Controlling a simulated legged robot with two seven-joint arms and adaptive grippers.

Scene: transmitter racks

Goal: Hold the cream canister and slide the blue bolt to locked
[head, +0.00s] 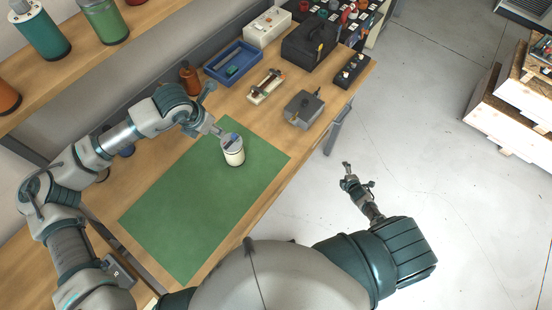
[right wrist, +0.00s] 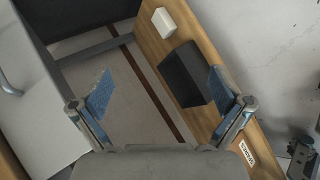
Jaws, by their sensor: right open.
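The cream canister (head: 234,157) stands upright on the green mat (head: 190,215), near the mat's far edge, with a grey top. A small blue patch (head: 232,138) shows at its top; I cannot tell whether it is the bolt or a finger pad, so the bolt's position is unclear. My left gripper (head: 222,133) is at the canister's top rim from the upper left; its fingers are too small to judge their grip. My right gripper (head: 347,168) is open and empty, out over the floor, well to the right of the canister. Its blue-padded fingers stand wide apart in the right wrist view (right wrist: 160,95).
Behind the mat on the bench are a blue tray (head: 233,80), a wooden fixture (head: 266,86), a grey box (head: 303,108) and a black case (head: 309,42). An orange-brown bottle (head: 190,80) stands near my left forearm. Wooden crates (head: 500,115) stand at right; the floor between is clear.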

